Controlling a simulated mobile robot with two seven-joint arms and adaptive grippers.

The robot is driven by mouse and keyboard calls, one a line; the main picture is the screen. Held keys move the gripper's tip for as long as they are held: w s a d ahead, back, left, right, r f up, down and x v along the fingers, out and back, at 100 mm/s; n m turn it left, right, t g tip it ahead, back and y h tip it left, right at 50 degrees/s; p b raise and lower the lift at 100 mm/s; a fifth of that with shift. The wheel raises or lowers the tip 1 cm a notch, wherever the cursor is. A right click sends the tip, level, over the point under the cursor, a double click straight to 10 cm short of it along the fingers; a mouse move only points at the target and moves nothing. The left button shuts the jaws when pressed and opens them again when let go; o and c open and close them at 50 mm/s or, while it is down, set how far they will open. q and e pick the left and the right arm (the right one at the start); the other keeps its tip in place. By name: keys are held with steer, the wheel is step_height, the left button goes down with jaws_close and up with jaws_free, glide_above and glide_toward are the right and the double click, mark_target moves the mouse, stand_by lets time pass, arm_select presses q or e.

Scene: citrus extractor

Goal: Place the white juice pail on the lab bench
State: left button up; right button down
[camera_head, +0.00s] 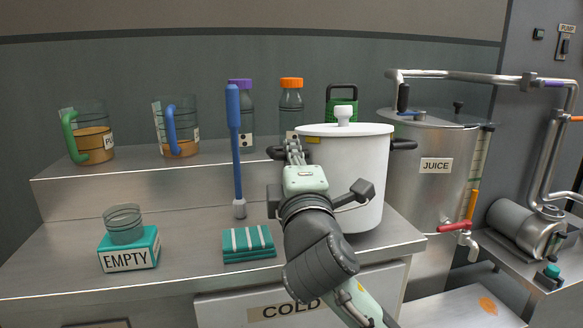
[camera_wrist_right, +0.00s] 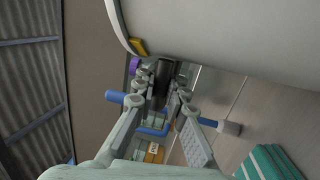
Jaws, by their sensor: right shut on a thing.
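The white juice pail (camera_head: 367,175) has a lid with a white knob and a dark side handle on each side. It is upright over the right end of the steel lab bench (camera_head: 190,268); my arm hides part of its base, and I cannot tell whether it touches the bench top. My right gripper (camera_head: 290,152) is shut on the pail's left dark handle (camera_wrist_right: 162,77). In the wrist view the fingers (camera_wrist_right: 164,88) close around that handle, with the pail wall (camera_wrist_right: 220,35) above. My left gripper is not in view.
A blue-handled tool (camera_head: 236,140) stands left of the pail, near a folded teal cloth (camera_head: 248,243) and an EMPTY box (camera_head: 129,250). Jugs and bottles line the raised shelf (camera_head: 120,170). The steel JUICE tank (camera_head: 432,190), with a red-handled tap, stands close at the right.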

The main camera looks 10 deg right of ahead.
steer(key=shift+f, duration=0.9)
steer(key=c, duration=2.1)
jaws_free()
steer(key=shift+f, duration=0.15)
steer(key=o, duration=0.5)
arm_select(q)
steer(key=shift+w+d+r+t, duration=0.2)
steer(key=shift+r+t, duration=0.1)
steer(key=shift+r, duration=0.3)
arm_select(e)
steer(key=shift+o, duration=0.2)
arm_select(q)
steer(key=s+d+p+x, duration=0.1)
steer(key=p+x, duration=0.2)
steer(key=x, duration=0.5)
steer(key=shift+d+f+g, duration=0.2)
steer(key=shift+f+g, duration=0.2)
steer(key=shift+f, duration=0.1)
arm_select(e)
steer(key=v, duration=1.2)
